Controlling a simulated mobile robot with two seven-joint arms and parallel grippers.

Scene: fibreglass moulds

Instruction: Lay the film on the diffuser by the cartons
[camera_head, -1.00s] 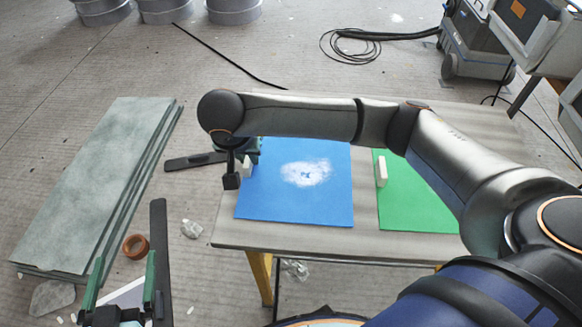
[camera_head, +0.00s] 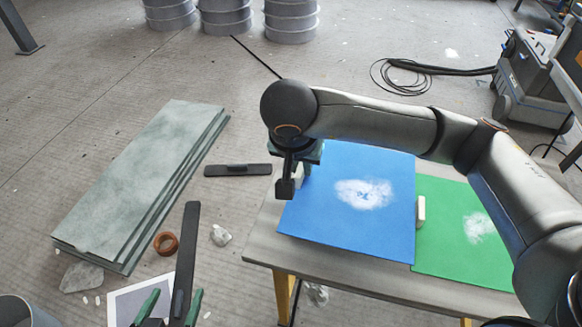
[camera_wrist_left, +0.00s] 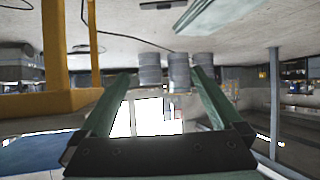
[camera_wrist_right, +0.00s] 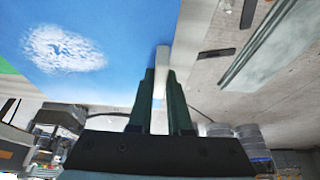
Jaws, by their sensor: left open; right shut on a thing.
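The blue sheet (camera_head: 340,225) with a white printed patch is probably the film; it looks slightly raised over the table. My right gripper (camera_head: 292,180) is shut on the white tab at the sheet's left edge; the tab (camera_wrist_right: 162,62) shows between the fingers in the right wrist view. A green sheet (camera_head: 465,250) with a similar patch and its own white tab (camera_head: 421,212) lies to the right. My left gripper (camera_head: 170,308) is open and empty at the bottom left. I cannot identify the diffuser or any cartons.
The table (camera_head: 265,240) has a bare strip at its front left. On the floor are stacked grey-green slabs (camera_head: 140,180), a tape roll (camera_head: 166,243), dark bars (camera_head: 238,170) and a pale framed panel (camera_head: 125,302). Grey drums (camera_head: 228,17) stand behind.

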